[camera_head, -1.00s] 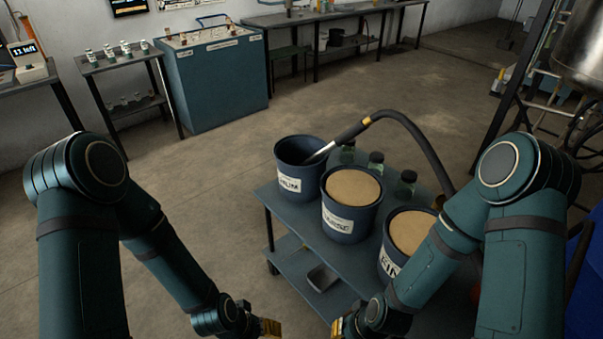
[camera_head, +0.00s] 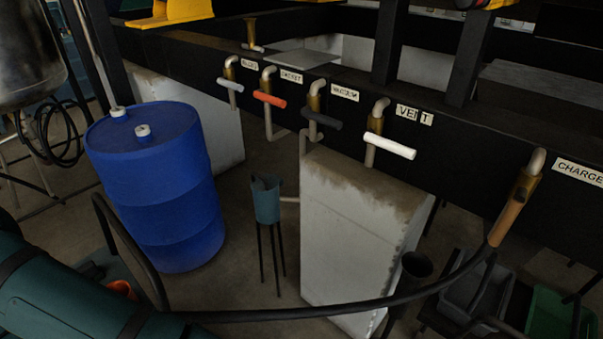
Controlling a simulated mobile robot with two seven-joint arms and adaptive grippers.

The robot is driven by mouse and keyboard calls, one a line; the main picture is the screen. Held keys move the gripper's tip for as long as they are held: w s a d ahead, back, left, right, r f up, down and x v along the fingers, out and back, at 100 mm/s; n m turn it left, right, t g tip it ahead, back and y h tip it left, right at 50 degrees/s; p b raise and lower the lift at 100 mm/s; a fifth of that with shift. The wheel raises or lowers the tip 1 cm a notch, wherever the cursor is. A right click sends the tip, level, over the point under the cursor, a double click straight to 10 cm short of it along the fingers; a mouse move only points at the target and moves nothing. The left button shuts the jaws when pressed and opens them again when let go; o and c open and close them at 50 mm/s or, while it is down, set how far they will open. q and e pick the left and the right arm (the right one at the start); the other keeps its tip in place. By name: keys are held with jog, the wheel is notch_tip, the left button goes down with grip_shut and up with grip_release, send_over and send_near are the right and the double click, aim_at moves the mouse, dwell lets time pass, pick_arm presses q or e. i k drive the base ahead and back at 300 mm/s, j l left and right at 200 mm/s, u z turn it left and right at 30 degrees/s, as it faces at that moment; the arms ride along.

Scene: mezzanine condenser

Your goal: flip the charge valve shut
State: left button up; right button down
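The charge valve (camera_head: 522,188) is a brass valve on a dark beam at the right, beside a label reading CHARGE (camera_head: 580,172). Its tan-brown handle (camera_head: 506,218) slants down in line with the pipe, toward the black hose (camera_head: 400,299) below. Neither gripper shows in this view, and nothing is seen touching the handle.
A blue drum (camera_head: 160,190), a funnel stand (camera_head: 266,200) and a concrete block (camera_head: 350,225) stand below. The hose crosses the foreground.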

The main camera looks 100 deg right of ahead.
aim_at(515, 205)
jog(key=k+l+z, duration=0.1)
jog(key=z, duration=4.35)
